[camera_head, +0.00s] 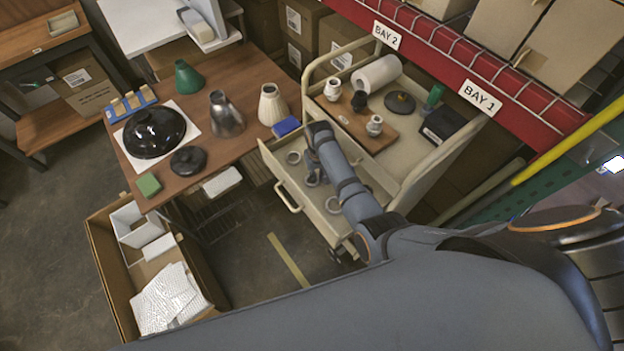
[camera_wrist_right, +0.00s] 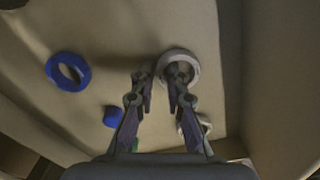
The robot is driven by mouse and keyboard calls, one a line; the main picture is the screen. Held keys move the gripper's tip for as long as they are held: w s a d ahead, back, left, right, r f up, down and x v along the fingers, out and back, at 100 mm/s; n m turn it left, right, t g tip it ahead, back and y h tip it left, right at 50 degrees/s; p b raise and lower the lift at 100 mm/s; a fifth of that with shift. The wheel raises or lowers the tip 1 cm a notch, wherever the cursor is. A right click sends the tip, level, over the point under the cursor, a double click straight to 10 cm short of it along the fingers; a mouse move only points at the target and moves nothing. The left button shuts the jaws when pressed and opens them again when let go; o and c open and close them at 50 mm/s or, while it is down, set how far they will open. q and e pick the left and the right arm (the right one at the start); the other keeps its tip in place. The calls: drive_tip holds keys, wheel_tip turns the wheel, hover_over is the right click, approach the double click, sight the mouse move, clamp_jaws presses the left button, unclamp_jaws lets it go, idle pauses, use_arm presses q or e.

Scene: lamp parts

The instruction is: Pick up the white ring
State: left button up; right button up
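A white ring (camera_wrist_right: 193,63) lies flat on the drawer floor in the right wrist view. My right gripper (camera_wrist_right: 162,74) is above it with two fingers apart and nothing visibly held. The right fingertip overlaps the ring's opening and the left fingertip is just outside its left side. I cannot tell whether they touch it. In the head view my right gripper (camera_head: 312,166) reaches down into the open drawer, and the arm hides part of it. Several pale rings show there, one at the drawer's back left (camera_head: 294,157). My left gripper is not in view.
A blue ring (camera_wrist_right: 53,69) and a small blue piece (camera_wrist_right: 112,117) lie left of the fingers in the drawer. Drawer walls (camera_head: 283,192) surround the gripper. The cart top holds a wooden board (camera_head: 353,122) with parts. A table (camera_head: 244,84) with lamp parts stands left.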

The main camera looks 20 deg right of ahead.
clamp_jaws()
wheel_tip(320, 180, up, 18)
drive_tip(key=p, duration=0.5)
wheel_tip(320, 180, down, 13)
drive_tip(key=b, duration=1.1)
drive_tip(key=shift+f+b, duration=0.2)
drive_tip(key=shift+b, duration=0.1)
drive_tip(key=shift+r, duration=0.15)
